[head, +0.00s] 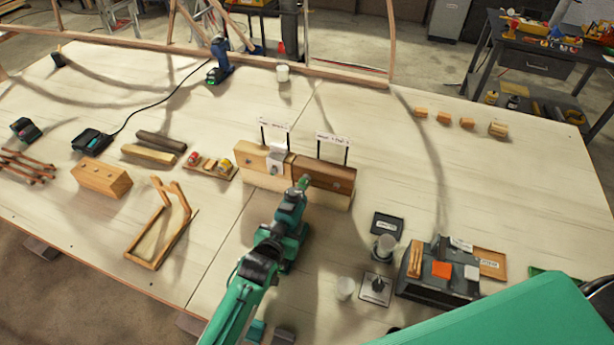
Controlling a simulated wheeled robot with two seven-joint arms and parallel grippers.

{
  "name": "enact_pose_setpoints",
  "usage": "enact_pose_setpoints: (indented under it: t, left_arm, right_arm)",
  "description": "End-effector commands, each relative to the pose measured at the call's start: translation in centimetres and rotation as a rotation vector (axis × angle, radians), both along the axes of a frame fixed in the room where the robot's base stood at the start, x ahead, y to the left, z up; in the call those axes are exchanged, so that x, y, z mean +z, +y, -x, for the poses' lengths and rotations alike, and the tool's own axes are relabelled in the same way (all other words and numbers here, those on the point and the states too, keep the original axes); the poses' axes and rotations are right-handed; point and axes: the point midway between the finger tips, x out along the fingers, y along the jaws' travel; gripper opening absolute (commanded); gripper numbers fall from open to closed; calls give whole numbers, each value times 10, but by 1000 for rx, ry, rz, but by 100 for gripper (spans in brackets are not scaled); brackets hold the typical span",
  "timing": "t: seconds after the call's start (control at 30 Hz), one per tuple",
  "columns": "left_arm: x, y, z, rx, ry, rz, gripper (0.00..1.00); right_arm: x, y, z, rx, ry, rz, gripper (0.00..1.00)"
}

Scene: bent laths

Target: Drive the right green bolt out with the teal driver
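My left gripper (279,243) is shut on the teal driver (291,208), which is held in front of a joined pair of wooden boards. The driver's nose points at the darker right board (327,181), close to its left end. A small bright green spot shows at the nose; I cannot tell whether it is a bolt head or part of the driver. The paler left board (254,163) has a metal bracket (278,157) at the joint. A grey round spot shows on each board. The driver hides part of the right board's face. My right gripper is out of view.
Two small signs (332,137) stand behind the boards. A drilled wooden block (102,178) and wooden frame (160,235) lie left. A dark organiser box (437,282), clear cups and a black tray (387,223) stand right. A blue drill (219,62) stands behind. The table's right middle is clear.

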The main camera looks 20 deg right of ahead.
Motion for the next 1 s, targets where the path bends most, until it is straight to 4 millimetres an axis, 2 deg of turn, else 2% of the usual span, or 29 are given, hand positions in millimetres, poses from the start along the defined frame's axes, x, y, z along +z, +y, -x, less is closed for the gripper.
enact_pose_setpoints:
  t: [0.63,1.0]
  left_arm:
    - [-3,1,1,0,5,-5,5]
    - [-3,10,13,0,8,-7,5]
  right_arm:
    - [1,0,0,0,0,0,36]
    - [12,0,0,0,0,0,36]
